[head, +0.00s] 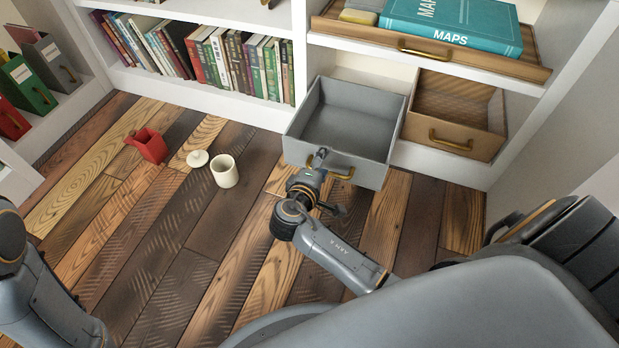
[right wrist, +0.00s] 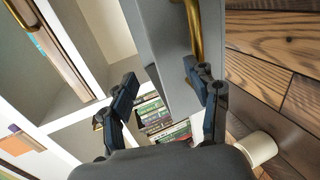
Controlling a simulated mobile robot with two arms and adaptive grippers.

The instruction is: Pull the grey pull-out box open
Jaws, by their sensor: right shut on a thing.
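The grey pull-out box (head: 371,171) stands well out from the lower shelf, and its empty inside shows from above. Its brass handle (head: 345,175) is on the front, partly covered by my right gripper (head: 319,161). That gripper is shut on the box at the left end of the handle; the exact contact is hard to see. In the right wrist view, the grey front (right wrist: 172,60) lies between the two fingers (right wrist: 160,80), with the handle (right wrist: 196,28) by the right finger. My left arm is at the lower left, its gripper out of view.
A brown box (head: 462,135) with a brass handle sits right of the grey one, below a tray (head: 450,68) holding a teal MAPS book (head: 455,22). A white mug (head: 225,172), pale lid (head: 197,158) and red container (head: 147,145) are on the plank floor. Books (head: 240,62) fill the left shelf.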

